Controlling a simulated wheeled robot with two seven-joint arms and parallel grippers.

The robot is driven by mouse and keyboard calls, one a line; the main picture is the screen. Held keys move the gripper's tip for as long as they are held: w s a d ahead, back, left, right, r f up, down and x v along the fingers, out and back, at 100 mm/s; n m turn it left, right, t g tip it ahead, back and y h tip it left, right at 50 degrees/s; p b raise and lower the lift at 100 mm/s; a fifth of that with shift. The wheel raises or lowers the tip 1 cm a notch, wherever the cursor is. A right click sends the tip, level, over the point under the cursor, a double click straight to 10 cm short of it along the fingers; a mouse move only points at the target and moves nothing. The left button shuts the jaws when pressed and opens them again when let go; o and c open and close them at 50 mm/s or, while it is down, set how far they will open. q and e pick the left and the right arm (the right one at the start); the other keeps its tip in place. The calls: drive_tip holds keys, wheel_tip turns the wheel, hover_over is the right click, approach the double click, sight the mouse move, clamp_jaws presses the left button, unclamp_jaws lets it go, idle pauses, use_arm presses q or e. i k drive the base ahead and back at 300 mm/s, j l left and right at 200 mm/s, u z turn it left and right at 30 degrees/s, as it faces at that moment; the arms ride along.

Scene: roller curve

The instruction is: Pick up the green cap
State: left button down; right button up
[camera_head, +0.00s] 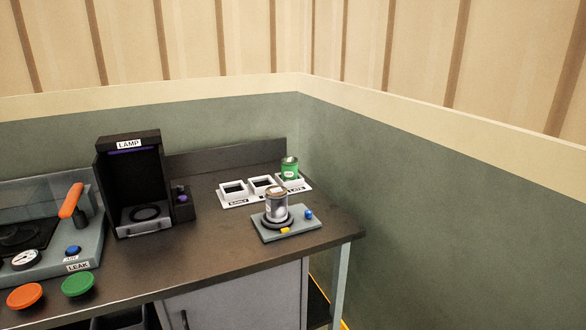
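The green cap (78,284) is a flat round green disc. It lies on the front left part of the dark bench top (200,262), near the front edge. An orange cap (25,296) of like shape lies just to its left. Neither of my grippers shows in the head view, and nothing is seen touching the green cap.
A grey device labelled LEAK (88,262), with an orange lever (71,201), stands right behind the caps. A black LAMP box (128,180) stands further back. A metal can (275,206) stands on a grey plate, with white trays (234,194) and a green can (290,170) behind. The middle front bench is clear.

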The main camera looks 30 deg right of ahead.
sight(78, 283)
drive_tip(key=z, duration=1.05)
drive_tip(key=u, duration=1.35)
drive_tip(key=z, duration=1.35)
drive_tip(key=i+j, duration=0.2)
drive_tip(key=i, duration=0.25)
drive_tip(key=i+j, duration=0.2)
drive_tip(key=i, duration=0.2)
